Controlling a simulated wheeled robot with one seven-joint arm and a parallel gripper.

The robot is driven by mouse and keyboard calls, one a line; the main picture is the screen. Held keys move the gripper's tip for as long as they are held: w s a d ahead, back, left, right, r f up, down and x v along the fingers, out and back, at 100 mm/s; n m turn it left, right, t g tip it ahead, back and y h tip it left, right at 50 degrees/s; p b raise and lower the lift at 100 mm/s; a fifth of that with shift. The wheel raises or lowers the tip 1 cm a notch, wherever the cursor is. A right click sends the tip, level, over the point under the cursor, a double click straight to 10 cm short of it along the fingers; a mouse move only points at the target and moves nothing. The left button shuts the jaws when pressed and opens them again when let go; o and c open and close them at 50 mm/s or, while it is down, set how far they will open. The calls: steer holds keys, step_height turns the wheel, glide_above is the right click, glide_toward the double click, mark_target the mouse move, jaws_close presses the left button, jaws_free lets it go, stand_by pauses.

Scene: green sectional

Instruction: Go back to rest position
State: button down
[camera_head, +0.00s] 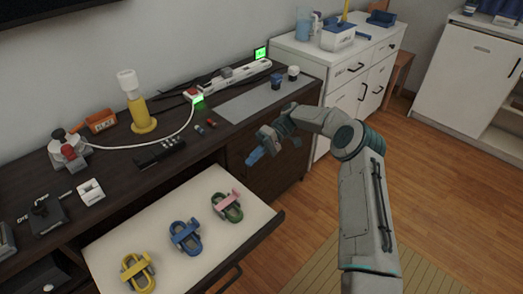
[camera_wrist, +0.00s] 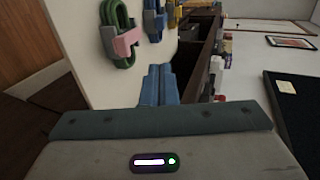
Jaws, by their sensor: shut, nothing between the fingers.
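My gripper (camera_head: 256,156) is at the end of my raised arm, in front of the dark cabinet and to the right of the open drawer (camera_head: 150,217). Its blue fingers are together with nothing between them; they also show in the wrist view (camera_wrist: 155,85). In the drawer lie a yellow clamp-like item (camera_head: 138,270), a blue one (camera_head: 185,237) and a green one with a pink part (camera_head: 227,206). The green and pink item also shows at the upper left of the wrist view (camera_wrist: 122,38). My gripper is apart from all of them.
The open drawer sticks out into the room. A white cabinet (camera_head: 335,75) stands behind. The wooden floor (camera_head: 440,170) at right is clear.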

steer(key=v, duration=0.4)
steer(key=shift+w+d+f, duration=0.15)
steer(key=shift+w+f, duration=0.05)
steer(key=shift+r, duration=0.1)
steer(key=s+d+r+m+t+h+p, duration=0.25)
steer(key=s+r, duration=0.25)
steer(key=r, duration=0.4)
steer(key=s+d+r+m+t+h+p, duration=0.1)
steer(key=s+r+t+h+p, duration=0.25)
steer(key=s+r, duration=0.45)
steer(key=s+d+r+m+t+h+p, duration=0.1)
steer(key=s+d+r+m+t+p, duration=0.1)
steer(key=s, duration=0.4)
steer(key=s+d+r+m+t+h+p, duration=0.1)
steer(key=s+d+r+m+t+p, duration=0.1)
steer(key=s+d+r, duration=0.3)
steer(key=s+d+r+m+t+h+p, duration=0.1)
steer(key=s+d+r+m+t+p, duration=0.1)
steer(key=s+d+r, duration=0.2)
steer(key=s+d, duration=0.3)
steer(key=s, duration=0.1)
steer(key=shift+s+t+p, duration=0.4)
